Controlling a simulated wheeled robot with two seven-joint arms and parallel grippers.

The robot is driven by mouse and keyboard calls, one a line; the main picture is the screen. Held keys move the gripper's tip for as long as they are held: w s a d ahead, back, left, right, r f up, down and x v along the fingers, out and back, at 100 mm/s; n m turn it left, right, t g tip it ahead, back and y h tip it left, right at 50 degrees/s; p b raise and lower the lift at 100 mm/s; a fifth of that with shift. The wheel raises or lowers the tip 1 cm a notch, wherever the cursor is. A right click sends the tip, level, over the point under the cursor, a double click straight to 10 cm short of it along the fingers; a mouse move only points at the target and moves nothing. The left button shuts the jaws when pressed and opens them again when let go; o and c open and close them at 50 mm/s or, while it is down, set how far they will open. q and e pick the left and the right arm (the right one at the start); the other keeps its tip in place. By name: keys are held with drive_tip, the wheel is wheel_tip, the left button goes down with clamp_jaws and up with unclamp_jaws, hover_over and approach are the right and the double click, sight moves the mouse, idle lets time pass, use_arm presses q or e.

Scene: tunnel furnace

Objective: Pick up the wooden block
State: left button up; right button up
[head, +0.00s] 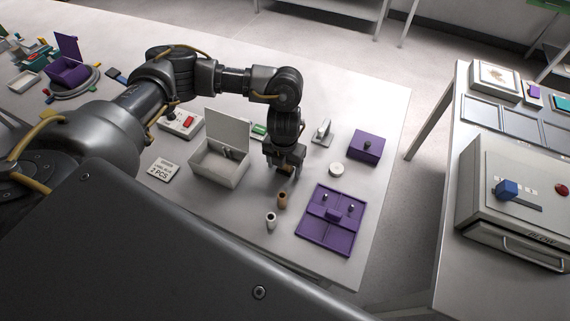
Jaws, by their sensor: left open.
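My left gripper (286,170) points down over the white table, just right of the open white box. It is open. A small tan-brown patch, which looks like the wooden block (285,169), shows between and behind its fingers. Most of it is hidden by the gripper, and I cannot tell whether the fingers touch it. A separate small brown cylinder (283,201) stands upright in front of the gripper. My right gripper is not in view.
The white box (222,179) with its raised lid stands left of the gripper. A white-grey cylinder (271,221), purple tray (331,240), white disc (336,169) and purple box (366,147) are nearby. A second table with a control box (480,190) stands right.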

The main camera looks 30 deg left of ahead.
use_arm(q)
drive_tip(key=c, duration=1.1)
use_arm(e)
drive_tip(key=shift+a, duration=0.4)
